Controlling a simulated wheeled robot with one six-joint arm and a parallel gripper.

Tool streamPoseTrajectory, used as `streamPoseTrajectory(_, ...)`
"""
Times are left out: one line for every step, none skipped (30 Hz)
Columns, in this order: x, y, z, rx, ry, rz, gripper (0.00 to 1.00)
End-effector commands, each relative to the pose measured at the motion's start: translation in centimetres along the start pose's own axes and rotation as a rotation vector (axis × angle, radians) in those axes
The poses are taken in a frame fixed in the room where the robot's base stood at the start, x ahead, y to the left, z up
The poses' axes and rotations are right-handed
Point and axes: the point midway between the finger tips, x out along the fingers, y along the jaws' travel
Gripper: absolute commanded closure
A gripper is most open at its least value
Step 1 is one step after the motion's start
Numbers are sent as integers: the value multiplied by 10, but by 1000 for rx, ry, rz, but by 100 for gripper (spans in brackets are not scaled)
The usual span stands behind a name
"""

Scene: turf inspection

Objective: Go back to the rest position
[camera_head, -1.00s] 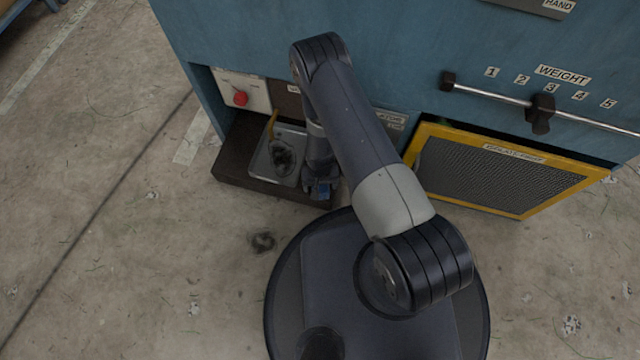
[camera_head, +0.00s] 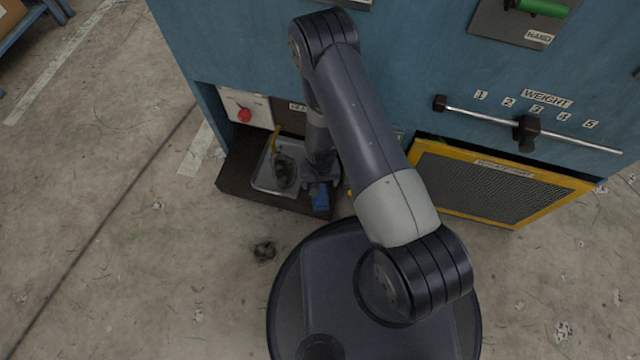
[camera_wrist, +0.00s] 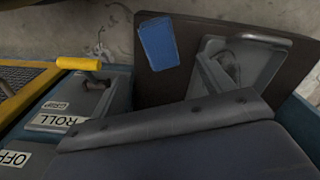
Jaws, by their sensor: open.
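My gripper (camera_head: 318,178) points down at the end of my arm in the head view, over the right part of a dark shelf (camera_head: 236,180) at the foot of the blue machine. It is open, but its fingertips are hard to make out. A blue block (camera_head: 321,198) shows right by it; in the wrist view the block (camera_wrist: 158,43) lies flat on the dark shelf, with nothing around it. A grey metal tray (camera_head: 262,180) holding a dark clump (camera_head: 284,172) is left of my gripper. The wrist view shows no fingers clearly.
The blue machine (camera_head: 240,50) fills the back, with a red button (camera_head: 244,115), a weight slider (camera_head: 527,132), a green handle (camera_head: 541,8) and a yellow-framed grille (camera_head: 500,190). A yellow-handled lever (camera_wrist: 78,63) shows in the wrist view. Concrete floor (camera_head: 120,240) is open at left.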

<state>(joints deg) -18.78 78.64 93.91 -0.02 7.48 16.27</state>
Motion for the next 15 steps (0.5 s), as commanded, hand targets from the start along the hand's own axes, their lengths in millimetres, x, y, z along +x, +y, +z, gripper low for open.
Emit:
streamPoseTrajectory(-2, 0, 0, 0, 0, 0, 24)
streamPoseTrajectory(-3, 0, 0, 0, 0, 0, 24)
streamPoseTrajectory(-3, 0, 0, 0, 0, 0, 24)
streamPoseTrajectory(-3, 0, 0, 0, 0, 0, 24)
streamPoseTrajectory(-2, 0, 0, 0, 0, 0, 24)
streamPoseTrajectory(-2, 0, 0, 0, 0, 0, 24)
streamPoseTrajectory(-2, 0, 0, 0, 0, 0, 24)
streamPoseTrajectory(-2, 0, 0, 0, 0, 0, 24)
streamPoseTrajectory(-2, 0, 0, 0, 0, 0, 24)
streamPoseTrajectory(-2, 0, 0, 0, 0, 0, 24)
streamPoseTrajectory(-1, 0, 0, 0, 0, 0, 24)
streamPoseTrajectory(0, 0, 0, 0, 0, 0, 24)
streamPoseTrajectory(2, 0, 0, 0, -1, 0, 24)
streamPoseTrajectory(4, 0, 0, 0, -1, 0, 24)
streamPoseTrajectory(9, 0, 1, 0, -1, 0, 24)
